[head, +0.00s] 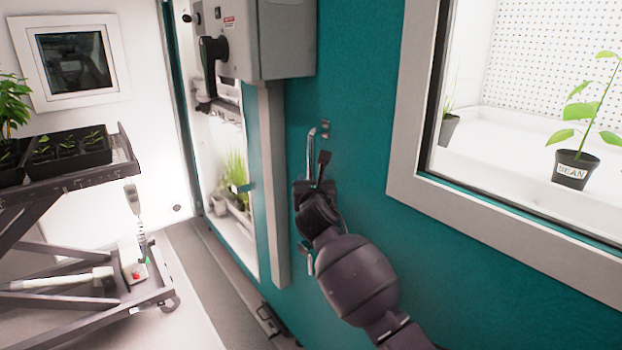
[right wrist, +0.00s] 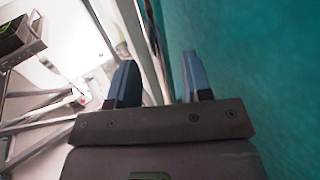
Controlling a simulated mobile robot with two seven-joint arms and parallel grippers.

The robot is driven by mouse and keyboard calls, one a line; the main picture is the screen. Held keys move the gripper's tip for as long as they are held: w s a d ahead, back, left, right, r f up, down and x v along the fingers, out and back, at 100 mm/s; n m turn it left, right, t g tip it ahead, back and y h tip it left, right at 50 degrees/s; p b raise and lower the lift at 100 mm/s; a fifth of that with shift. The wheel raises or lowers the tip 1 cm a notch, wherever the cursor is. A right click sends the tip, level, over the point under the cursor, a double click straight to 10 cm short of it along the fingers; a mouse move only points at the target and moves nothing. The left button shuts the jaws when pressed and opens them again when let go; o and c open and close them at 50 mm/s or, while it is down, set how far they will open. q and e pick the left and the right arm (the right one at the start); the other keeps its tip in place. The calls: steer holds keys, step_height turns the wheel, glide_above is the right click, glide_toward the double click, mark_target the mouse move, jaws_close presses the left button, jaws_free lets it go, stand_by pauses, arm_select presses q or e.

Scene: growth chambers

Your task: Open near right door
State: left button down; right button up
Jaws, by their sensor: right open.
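The teal door (head: 350,110) fills the middle and right of the head view, with a window (head: 530,130) in a grey frame. A metal handle (head: 311,150) stands upright on the door near its left edge. My right gripper (head: 318,168) is at the handle, its fingers pointing up along it. In the right wrist view the right gripper (right wrist: 158,85) is open, with the teal door surface (right wrist: 250,70) close on the right. A pale upright bar shows between and beyond the fingers; I cannot tell whether it is the handle. My left gripper is not in view.
A grey control box (head: 285,40) is mounted above and left of the handle. A cart (head: 70,180) with trays of plants stands at the left. The floor (head: 200,270) between cart and door is clear. A potted bean plant (head: 573,168) is behind the window.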

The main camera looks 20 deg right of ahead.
mark_target(311, 177)
steer(key=shift+b+x, duration=0.3)
steer(key=shift+x, duration=1.7)
steer(key=shift+a, duration=0.1)
jaws_close()
